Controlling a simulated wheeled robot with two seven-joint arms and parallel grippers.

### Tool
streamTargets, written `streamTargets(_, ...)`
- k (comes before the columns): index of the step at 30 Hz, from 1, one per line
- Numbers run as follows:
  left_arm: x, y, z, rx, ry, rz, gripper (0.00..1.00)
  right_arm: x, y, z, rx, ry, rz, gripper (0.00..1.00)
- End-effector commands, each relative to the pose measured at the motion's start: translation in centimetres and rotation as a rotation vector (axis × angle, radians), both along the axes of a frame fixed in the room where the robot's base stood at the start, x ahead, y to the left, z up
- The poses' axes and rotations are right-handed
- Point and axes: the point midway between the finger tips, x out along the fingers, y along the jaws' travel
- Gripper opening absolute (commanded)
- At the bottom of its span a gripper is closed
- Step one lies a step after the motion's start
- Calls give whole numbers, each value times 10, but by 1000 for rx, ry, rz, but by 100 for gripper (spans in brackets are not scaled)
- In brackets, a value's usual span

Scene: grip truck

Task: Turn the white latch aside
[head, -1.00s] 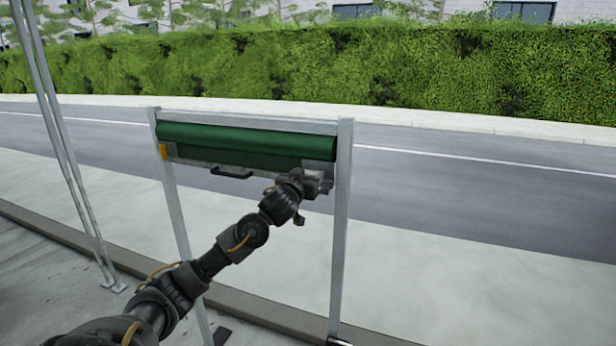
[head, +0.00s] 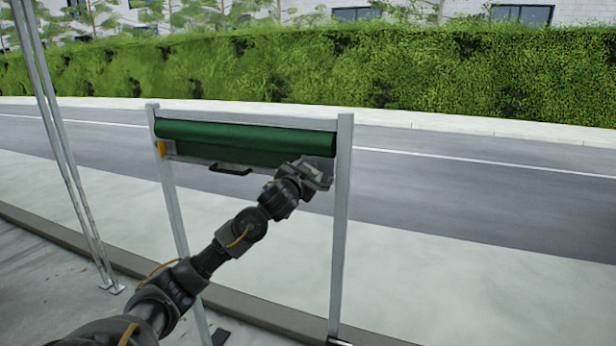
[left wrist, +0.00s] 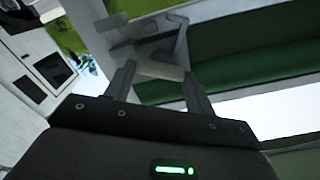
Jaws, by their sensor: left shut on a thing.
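The white latch (left wrist: 160,69) is a short pale bar. In the left wrist view it lies between the two fingers of my left gripper (left wrist: 161,75), which are shut on it. In the head view my left gripper (head: 318,172) is at the right end of the green roller unit (head: 245,138), close to the right post. The latch cannot be made out there behind the gripper. My right gripper is not in view.
A grey metal frame with a right post (head: 341,230) and a left post (head: 172,200) carries the roller. A black handle (head: 230,169) hangs under its middle. The space between the posts below is open. Road and hedge (head: 400,70) lie beyond.

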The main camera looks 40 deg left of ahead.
Motion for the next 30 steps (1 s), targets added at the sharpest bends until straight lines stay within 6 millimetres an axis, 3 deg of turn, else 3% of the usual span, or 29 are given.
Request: streamTargets(30,1,-2,-5,863,302,0,32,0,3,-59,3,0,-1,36)
